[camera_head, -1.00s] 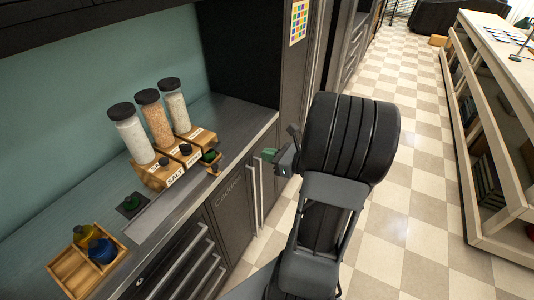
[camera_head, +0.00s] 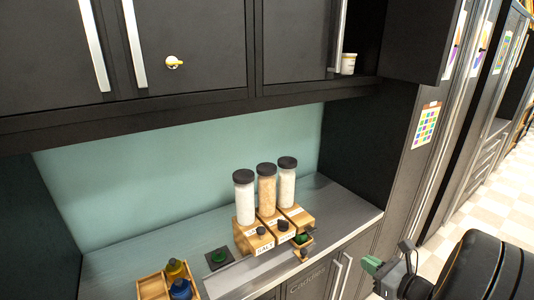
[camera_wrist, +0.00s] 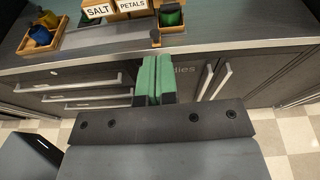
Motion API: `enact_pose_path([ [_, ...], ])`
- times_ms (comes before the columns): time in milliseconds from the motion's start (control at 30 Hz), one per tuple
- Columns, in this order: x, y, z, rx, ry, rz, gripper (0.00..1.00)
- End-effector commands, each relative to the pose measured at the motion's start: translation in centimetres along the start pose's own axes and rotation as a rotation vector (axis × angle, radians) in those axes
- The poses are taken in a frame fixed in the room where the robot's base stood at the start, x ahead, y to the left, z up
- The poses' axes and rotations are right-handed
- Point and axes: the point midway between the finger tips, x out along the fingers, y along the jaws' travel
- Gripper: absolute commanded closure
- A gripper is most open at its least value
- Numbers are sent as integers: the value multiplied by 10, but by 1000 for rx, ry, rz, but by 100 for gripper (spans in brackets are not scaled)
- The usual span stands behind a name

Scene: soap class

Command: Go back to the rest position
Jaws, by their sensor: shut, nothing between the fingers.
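My gripper (camera_head: 372,266) is at the lower right of the head view, in front of the counter's right end. In the wrist view its two green fingertips (camera_wrist: 156,76) are pressed together with nothing between them. It is apart from the counter and from everything on it. Much of my arm is cut off by the lower right edge of the head view.
Three jars (camera_head: 267,189) with black lids stand in wooden dispensers (camera_head: 259,243) on the counter (camera_head: 345,208). A wooden tray (camera_wrist: 27,45) holds a blue and a yellow bottle. Upper cabinets (camera_head: 205,45) hang above. One compartment holds a small white jar (camera_head: 348,64). Checkered floor lies right.

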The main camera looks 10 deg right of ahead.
Motion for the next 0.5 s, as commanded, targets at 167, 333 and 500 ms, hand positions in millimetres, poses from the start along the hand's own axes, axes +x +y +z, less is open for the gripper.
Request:
enact_pose_path([
  [167, -7, 34, -31, -251, 198, 212, 100],
  [333, -18, 85, -41, -816, 424, 646, 100],
  [500, -29, 108, -22, -1523, 568, 1069, 100],
])
